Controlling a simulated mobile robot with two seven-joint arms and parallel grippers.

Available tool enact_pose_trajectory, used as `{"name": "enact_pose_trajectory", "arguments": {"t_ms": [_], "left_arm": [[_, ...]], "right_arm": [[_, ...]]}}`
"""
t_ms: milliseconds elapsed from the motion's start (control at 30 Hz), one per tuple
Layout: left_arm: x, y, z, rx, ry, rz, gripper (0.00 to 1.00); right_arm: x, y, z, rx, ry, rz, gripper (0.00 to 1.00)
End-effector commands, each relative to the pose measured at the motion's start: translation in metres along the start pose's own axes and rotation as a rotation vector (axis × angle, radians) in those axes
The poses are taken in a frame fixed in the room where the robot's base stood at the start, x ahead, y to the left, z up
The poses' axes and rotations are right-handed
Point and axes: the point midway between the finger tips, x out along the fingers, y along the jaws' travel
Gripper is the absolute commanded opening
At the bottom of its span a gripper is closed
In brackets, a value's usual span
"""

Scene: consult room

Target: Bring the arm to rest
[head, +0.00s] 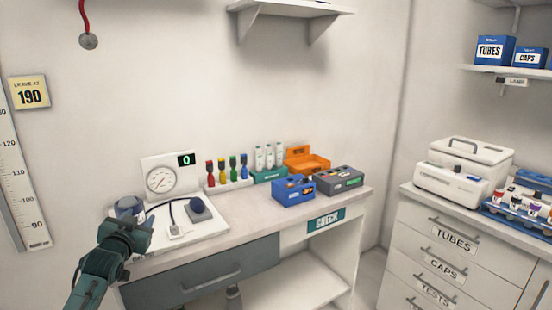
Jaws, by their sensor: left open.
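My left arm comes in from the lower left in the head view. Its dark green left gripper (138,224) is over the left front edge of the desk, in front of a blue-grey rounded object (130,204) on a white board (205,231). The gripper is open, and I see nothing held in it. It hides the lower part of the blue-grey object; I cannot tell whether they touch. My right gripper is not in view.
The desk (262,224) holds a dial gauge (161,179), a dark blue bulb with a tube (198,208), coloured bottles, a blue box (293,190), a grey box (340,179) and an orange box (307,161). A drawer cabinet (410,215) stands right. The desk's front right is clear.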

Motion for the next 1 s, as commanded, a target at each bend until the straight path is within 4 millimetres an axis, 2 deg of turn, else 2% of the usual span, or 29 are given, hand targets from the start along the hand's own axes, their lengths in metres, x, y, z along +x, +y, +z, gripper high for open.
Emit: {"name": "enact_pose_trajectory", "arguments": {"t_ms": [33,233,367,467,500,600,700,800,900,1000], "left_arm": [[-0.012,0.022,0.024,0.003,-0.026,0.033,0.44],[-0.061,0.082,0.085,-0.003,-0.093,0.130,0.44],[-0.113,0.129,0.130,-0.021,-0.155,0.210,0.44],[-0.169,0.166,0.165,-0.051,-0.215,0.280,0.44],[-0.193,0.181,0.176,-0.066,-0.240,0.308,0.44],[-0.257,0.210,0.199,-0.111,-0.305,0.369,0.44],[-0.312,0.231,0.210,-0.157,-0.362,0.415,0.44],[-0.352,0.242,0.213,-0.194,-0.406,0.442,0.44],[-0.376,0.248,0.214,-0.218,-0.433,0.457,0.44],[-0.387,0.251,0.213,-0.229,-0.445,0.463,0.44]], "right_arm": [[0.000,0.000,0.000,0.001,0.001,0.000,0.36],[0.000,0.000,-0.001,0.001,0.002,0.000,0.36],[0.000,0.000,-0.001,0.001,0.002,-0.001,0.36],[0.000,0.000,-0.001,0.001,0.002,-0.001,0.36],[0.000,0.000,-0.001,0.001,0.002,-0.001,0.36],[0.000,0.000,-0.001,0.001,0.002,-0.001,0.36],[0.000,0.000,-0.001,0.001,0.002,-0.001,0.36],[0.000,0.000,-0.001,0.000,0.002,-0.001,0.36],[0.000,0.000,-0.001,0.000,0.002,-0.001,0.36],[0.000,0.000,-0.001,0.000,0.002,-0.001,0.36]]}}
